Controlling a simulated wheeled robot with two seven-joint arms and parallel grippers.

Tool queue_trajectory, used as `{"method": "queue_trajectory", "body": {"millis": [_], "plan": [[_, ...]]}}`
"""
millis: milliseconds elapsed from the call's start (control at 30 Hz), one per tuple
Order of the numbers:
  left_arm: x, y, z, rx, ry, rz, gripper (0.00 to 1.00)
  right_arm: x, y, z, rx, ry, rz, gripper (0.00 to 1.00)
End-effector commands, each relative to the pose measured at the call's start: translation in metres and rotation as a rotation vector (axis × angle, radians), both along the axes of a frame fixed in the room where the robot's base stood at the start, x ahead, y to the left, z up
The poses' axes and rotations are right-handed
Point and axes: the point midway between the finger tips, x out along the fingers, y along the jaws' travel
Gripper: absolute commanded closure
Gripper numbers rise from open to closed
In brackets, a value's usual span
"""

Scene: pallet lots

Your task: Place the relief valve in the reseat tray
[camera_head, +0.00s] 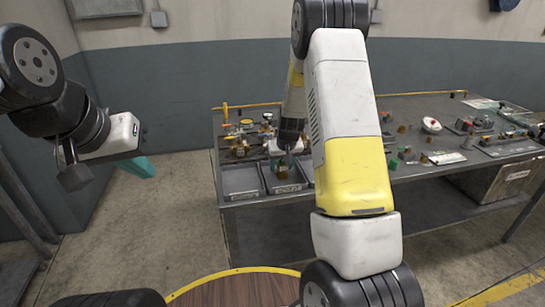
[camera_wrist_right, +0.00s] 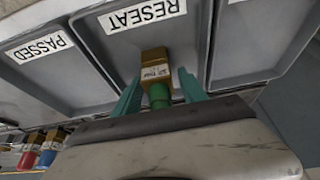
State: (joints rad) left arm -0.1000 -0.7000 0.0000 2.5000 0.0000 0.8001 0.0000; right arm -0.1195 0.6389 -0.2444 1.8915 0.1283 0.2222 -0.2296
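The relief valve, a brass body with a green cap and a small white label (camera_wrist_right: 154,72), is in the reseat tray, a grey tray marked RESEAT (camera_wrist_right: 107,50). In the head view the valve (camera_head: 282,173) shows low in that tray. My right gripper (camera_wrist_right: 160,92) reaches down over it, one teal finger on each side, with narrow gaps visible between fingers and valve. The valve's underside contact is hidden. My left gripper (camera_head: 142,167) hangs away from the table at the left, with nothing visible in it; its finger gap cannot be made out.
The PASSED tray (camera_wrist_right: 45,70) adjoins the reseat tray, and another labelled tray (camera_wrist_right: 250,40) is on its other side. Several valves with coloured caps (camera_head: 240,140) stand behind the trays. Other parts and boards (camera_head: 480,130) lie on the table's right side.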

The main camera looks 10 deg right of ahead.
Motion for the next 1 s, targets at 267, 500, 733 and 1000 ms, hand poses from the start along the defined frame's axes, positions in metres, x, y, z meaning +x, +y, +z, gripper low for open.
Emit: {"method": "queue_trajectory", "body": {"millis": [267,500,733,1000], "plan": [[0.000,0.000,0.000,0.000,0.000,0.000,1.00,0.000,0.000,0.000,0.000,0.000,0.000,0.46],[0.000,0.000,0.000,0.000,0.000,0.000,1.00,-0.006,0.001,0.020,0.001,-0.003,0.001,0.46],[0.000,0.000,0.000,0.000,0.000,0.000,1.00,-0.025,0.000,0.066,0.001,-0.005,0.000,0.46],[0.000,0.000,0.000,0.000,0.000,0.000,1.00,-0.042,-0.001,0.106,0.001,-0.002,0.001,0.46]]}}
